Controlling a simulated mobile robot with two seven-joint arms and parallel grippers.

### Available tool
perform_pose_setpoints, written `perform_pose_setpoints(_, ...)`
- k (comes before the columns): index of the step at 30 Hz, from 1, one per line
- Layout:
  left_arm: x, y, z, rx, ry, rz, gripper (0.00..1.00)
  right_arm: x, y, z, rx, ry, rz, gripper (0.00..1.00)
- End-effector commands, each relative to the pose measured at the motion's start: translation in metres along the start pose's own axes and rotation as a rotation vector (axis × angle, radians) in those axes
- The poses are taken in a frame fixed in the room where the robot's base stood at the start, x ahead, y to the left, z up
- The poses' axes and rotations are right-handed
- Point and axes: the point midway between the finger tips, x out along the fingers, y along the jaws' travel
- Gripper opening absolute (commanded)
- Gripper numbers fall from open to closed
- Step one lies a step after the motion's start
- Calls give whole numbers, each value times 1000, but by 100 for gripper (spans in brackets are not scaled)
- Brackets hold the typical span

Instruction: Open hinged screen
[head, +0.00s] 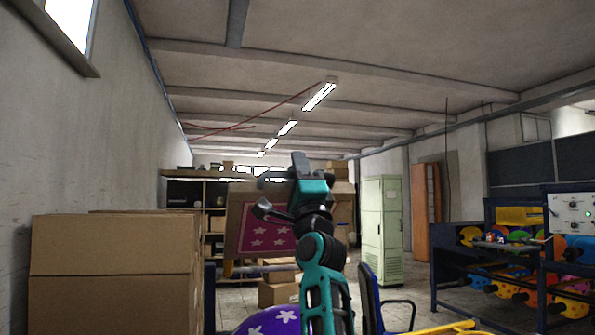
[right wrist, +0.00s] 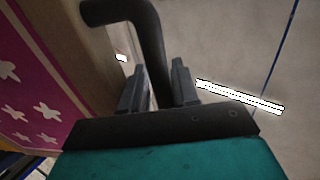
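The hinged screen (head: 233,225) stands ahead in the head view as a brown frame with a magenta, white-starred panel (head: 268,238). The panel also shows at the left of the right wrist view (right wrist: 35,85). My right gripper (head: 299,160) is raised in front of the screen's upper part and hides some of it. In the right wrist view, a black curved handle (right wrist: 148,38) comes down between my right gripper's two fingers (right wrist: 160,82). The fingers sit close on both sides of the handle and appear shut on it. My left gripper is not in view.
Cardboard boxes (head: 112,270) fill the lower left. A purple starred round thing (head: 270,322) and a blue chair (head: 371,298) are low in front. A green cabinet (head: 382,225) stands behind, and a machine rack (head: 447,262) is at the right. Floor shows between cabinet and rack.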

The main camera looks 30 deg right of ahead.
Motion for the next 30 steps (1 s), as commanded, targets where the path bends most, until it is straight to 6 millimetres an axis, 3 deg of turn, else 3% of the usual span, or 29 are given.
perform_pose_setpoints(1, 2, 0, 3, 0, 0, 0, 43, -6, 8, 1, 0, -4, 17, 27)
perform_pose_setpoints(5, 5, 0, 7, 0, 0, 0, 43, -15, 8, 1, 0, -4, 17, 27)
perform_pose_setpoints(30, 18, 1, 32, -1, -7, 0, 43, -72, -5, 0, 1, 0, 1, 27)
